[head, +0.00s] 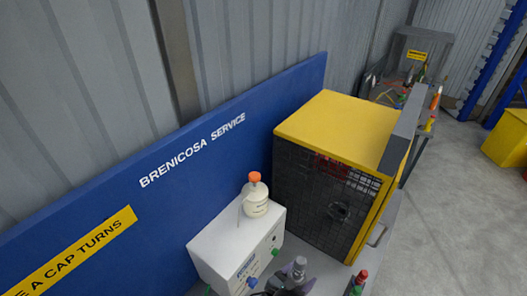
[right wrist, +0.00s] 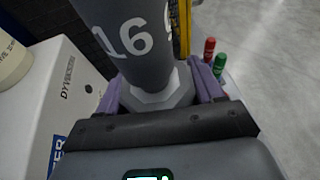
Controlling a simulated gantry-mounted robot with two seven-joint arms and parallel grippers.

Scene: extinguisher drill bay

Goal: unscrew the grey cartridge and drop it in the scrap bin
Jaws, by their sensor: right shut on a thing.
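The grey cartridge (right wrist: 125,35) is a dark grey cylinder marked "16" with a paler, many-sided collar at its near end. My right gripper (right wrist: 160,90) has its purple fingers on both sides of that collar and is shut on it. In the head view the grey cartridge (head: 299,264) is small at the bottom edge, with my right gripper (head: 289,284) around it, partly cut off. I cannot tell whether its thread is engaged. My left gripper is not in view. A yellow container (head: 507,140) stands on the floor at the right edge; I cannot tell whether it is the scrap bin.
A white box (head: 235,240) carrying a cream bottle (head: 256,200) with an orange cap is left of the gripper. A large yellow-and-black cabinet (head: 340,130) stands behind. Red (right wrist: 209,48) and green (right wrist: 220,64) capped items are close on the right. Open floor lies farther right.

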